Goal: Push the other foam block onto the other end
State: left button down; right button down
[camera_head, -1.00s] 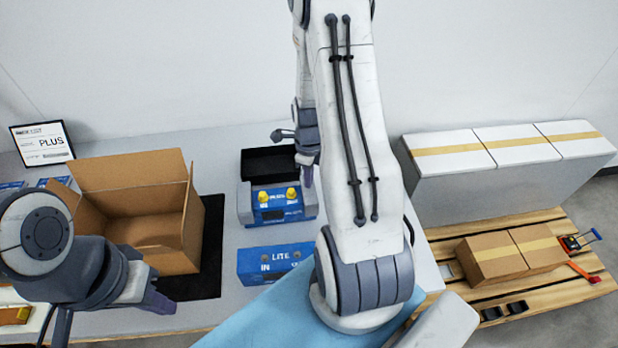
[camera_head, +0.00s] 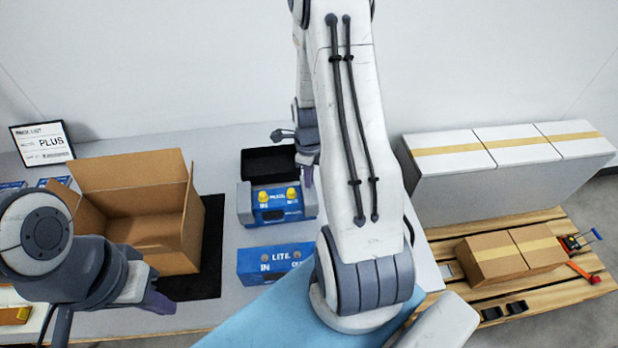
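A blue analyser (camera_head: 278,215) with two yellow knobs stands on the table, with a grey block, perhaps a foam block (camera_head: 244,204), at its left end. Its right end shows a grey edge, partly hidden near my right arm. My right gripper (camera_head: 293,150) is above and behind the analyser, one finger by its right rear; I cannot tell its opening or whether it holds anything. My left gripper (camera_head: 158,300) is low at the left, over the table's front edge, seen from the side with its opening unclear.
An open cardboard box (camera_head: 150,222) stands on a black mat (camera_head: 210,250). A blue LITE unit (camera_head: 262,266) lies in front of the analyser. A black tray (camera_head: 262,163) is behind it. A pallet (camera_head: 560,287) with cartons is at right.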

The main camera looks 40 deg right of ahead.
jog(key=shift+f+b, duration=0.6)
jog(key=shift+f, duration=0.25)
dwell(0.6)
jog(key=shift+r, duration=0.15)
notch_tip(320, 180, up, 6)
jog(key=p, duration=0.5)
dwell(0.4)
dwell(0.4)
